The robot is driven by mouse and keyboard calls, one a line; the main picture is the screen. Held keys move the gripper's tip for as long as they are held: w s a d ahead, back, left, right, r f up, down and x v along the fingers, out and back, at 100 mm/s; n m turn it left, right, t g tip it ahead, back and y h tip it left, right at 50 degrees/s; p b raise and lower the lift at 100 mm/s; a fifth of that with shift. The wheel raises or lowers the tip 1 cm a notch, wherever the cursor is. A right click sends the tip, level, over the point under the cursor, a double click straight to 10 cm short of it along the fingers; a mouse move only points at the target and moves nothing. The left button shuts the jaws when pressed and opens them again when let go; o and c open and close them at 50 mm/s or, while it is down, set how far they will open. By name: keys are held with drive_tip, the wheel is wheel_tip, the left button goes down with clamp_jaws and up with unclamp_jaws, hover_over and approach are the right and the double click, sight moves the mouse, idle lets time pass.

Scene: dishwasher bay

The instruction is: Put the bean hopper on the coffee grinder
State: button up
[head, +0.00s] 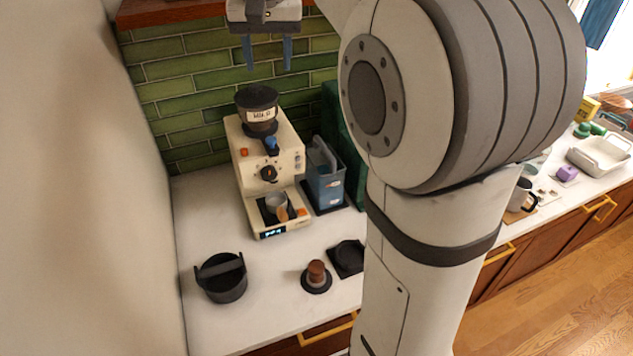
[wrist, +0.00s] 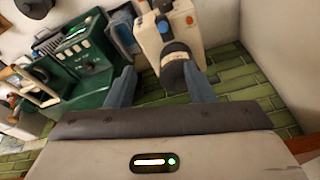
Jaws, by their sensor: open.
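The bean hopper (head: 257,106), a dark round funnel with a pale label, sits upright on top of the cream coffee grinder (head: 247,150). In the wrist view the hopper (wrist: 174,60) shows at the top end of the grinder (wrist: 187,22). My gripper (head: 268,67) is open and empty, above the hopper and apart from it in the head view. In the wrist view the hopper appears between my two blue fingers (wrist: 160,72), nearer the right one. The exact seating of the hopper's base is hard to see.
A blue-grey bin (head: 326,180) stands right of the grinder, with a green machine (wrist: 85,58) beyond it. A black knock box (head: 221,279), a tamper (head: 316,277) and a black mat (head: 347,257) lie in front. A green tiled wall (head: 190,90) is close behind.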

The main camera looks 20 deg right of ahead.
drive_tip(key=s+f+n+t, duration=0.1)
drive_tip(key=s+f, duration=0.8)
drive_tip(key=s, duration=0.3)
drive_tip(key=s+f+n, duration=0.2)
drive_tip(key=s+f, duration=0.6)
drive_tip(key=s, duration=0.3)
drive_tip(key=shift+s+a+f+t, duration=0.2)
drive_tip(key=shift+s+f+t, duration=0.2)
wheel_tip(320, 180, down, 11)
drive_tip(key=g+b, duration=0.1)
drive_tip(key=b, duration=0.7)
drive_tip(key=shift+w+r, duration=0.15)
drive_tip(key=shift+w, duration=0.15)
